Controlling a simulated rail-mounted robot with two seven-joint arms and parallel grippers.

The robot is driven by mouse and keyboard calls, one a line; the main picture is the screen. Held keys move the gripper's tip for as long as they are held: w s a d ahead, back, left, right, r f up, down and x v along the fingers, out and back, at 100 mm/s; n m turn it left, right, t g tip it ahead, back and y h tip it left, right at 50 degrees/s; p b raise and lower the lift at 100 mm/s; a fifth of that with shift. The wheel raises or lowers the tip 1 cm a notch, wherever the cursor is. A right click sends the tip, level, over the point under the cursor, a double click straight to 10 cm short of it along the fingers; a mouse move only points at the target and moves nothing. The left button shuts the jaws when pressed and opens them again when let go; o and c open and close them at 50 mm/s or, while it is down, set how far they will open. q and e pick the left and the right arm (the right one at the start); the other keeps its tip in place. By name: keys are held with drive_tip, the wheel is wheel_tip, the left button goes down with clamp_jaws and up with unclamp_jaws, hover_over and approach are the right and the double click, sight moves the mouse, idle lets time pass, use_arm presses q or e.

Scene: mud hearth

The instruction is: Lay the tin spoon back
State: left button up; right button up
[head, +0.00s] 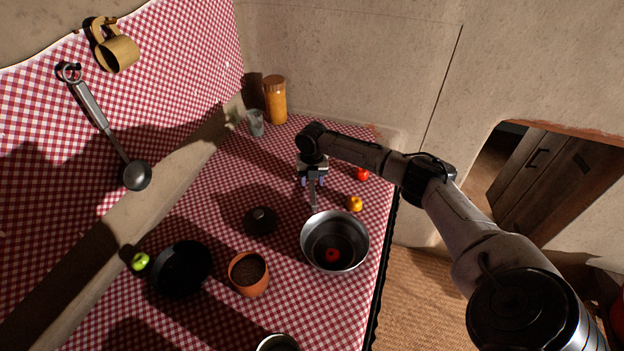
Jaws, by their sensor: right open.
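My right gripper (312,182) points down over the checked cloth, just behind the steel bowl (309,238). It is open. A thin grey strip (314,199) shows under the gripper, between it and the bowl's back rim. It may be the tin spoon, but it is too small to tell, and I cannot tell whether the gripper touches it. A red round thing (332,255) lies inside the bowl. My left gripper is not in view.
A yellow fruit (355,204) and a red one (362,174) lie right of the gripper. A dark lid (260,221), clay pot (248,272), black pan (182,268) and green fruit (140,261) stand left. A ladle (137,175) hangs on the wall. A jar (275,102) stands behind.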

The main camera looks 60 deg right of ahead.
sight(312, 182)
wheel_tip(312, 182, up, 14)
drive_tip(key=p, duration=0.3)
drive_tip(key=shift+f, duration=0.25)
drive_tip(key=shift+w+d, duration=0.1)
